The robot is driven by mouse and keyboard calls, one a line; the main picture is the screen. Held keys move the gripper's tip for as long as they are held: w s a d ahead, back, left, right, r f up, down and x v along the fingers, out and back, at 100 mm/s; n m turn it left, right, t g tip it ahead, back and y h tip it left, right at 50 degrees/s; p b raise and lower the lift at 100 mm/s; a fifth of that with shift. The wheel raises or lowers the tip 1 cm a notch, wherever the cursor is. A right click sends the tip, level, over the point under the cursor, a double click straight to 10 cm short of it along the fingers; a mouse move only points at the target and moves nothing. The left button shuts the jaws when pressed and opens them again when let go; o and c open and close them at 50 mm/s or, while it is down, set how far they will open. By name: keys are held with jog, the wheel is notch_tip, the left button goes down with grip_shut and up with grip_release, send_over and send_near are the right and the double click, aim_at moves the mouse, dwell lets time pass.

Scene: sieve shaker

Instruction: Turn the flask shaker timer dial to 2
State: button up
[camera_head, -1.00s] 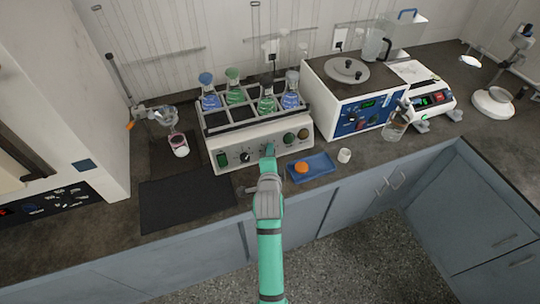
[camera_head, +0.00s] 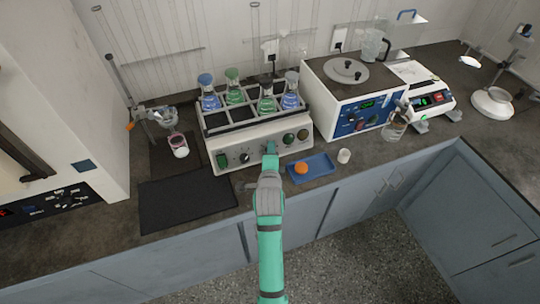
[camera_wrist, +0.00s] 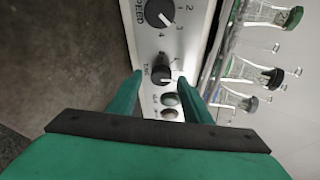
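The flask shaker (camera_head: 232,161) is a white box with a rack of flasks on top and a front panel of controls. Its timer dial (camera_wrist: 162,74) is a black knob with a light pointer mark in the wrist view; the numbers around it are too small to read. My gripper (camera_head: 269,149) is at the front panel and hides the timer dial in the head view. In the wrist view my gripper (camera_wrist: 162,82) is open, with one green finger on each side of the dial. I cannot tell whether the fingers touch it. The speed dial (camera_wrist: 159,13) lies beyond.
Two round buttons (camera_head: 288,138) sit right of my gripper on the panel. A blue tray (camera_head: 322,169) with an orange item and a small white cup (camera_head: 344,156) stand in front. A dark mat (camera_head: 187,200) lies at left. A white-and-blue machine (camera_head: 345,117) stands close at right.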

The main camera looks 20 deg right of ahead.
jog(key=v, duration=1.1)
dwell(0.5)
jog(key=shift+f, duration=0.1)
